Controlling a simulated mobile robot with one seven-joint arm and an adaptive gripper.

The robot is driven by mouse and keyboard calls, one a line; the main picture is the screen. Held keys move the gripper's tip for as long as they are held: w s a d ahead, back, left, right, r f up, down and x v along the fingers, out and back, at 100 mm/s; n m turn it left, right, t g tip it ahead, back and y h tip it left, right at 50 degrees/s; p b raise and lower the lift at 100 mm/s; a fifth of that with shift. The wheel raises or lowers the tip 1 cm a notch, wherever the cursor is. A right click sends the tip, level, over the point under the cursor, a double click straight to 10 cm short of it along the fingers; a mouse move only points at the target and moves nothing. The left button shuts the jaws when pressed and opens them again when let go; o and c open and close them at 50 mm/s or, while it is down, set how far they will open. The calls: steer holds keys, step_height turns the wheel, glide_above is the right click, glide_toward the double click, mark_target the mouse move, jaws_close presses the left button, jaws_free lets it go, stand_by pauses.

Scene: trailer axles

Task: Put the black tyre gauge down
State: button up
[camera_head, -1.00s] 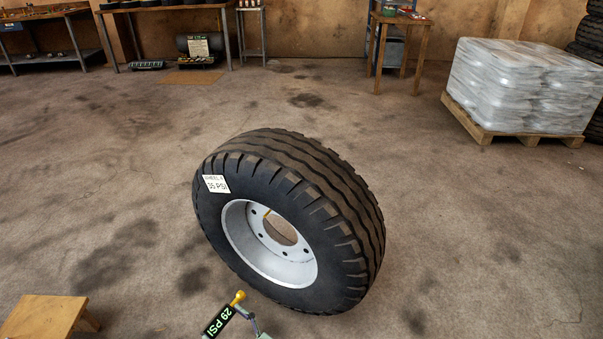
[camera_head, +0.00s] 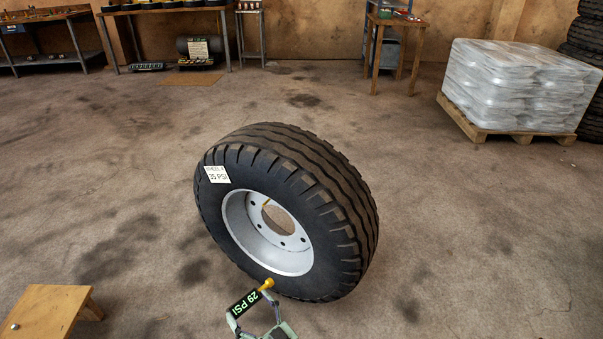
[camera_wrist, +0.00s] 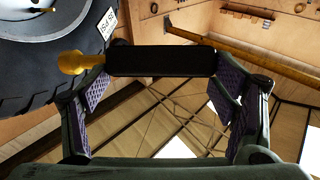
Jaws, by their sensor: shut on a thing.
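The black tyre gauge (camera_head: 247,303) has a yellow tip and a green display reading 29 PSI. My gripper (camera_head: 253,322) is shut on the gauge at the bottom of the head view. In the wrist view the gauge (camera_wrist: 160,62) lies crosswise between the two fingers, its yellow end sticking out at the left. In the head view the yellow tip is at the lower edge of the big tyre; I cannot tell whether it touches.
The tyre (camera_head: 290,200) stands upright on the floor with a 35 PSI label. A small wooden stool or table (camera_head: 45,312) is at the lower left. A wrapped pallet (camera_head: 520,90) is at the right. Workbenches line the back wall. Floor around the tyre is clear.

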steer(key=w+d+r+m+t+h, duration=0.1)
steer(key=w+d+m+t+h, duration=0.35)
steer(key=w+d+h, duration=0.55)
step_height(320, 180, down, 11)
steer(key=d+m+t+h, duration=0.1)
steer(key=d+m+h, duration=0.1)
steer(key=m+h, duration=0.1)
steer(key=shift+w+f+m+h, duration=0.15)
steer(key=shift+w+m+h, duration=0.15)
steer(key=shift+w+m, duration=0.25)
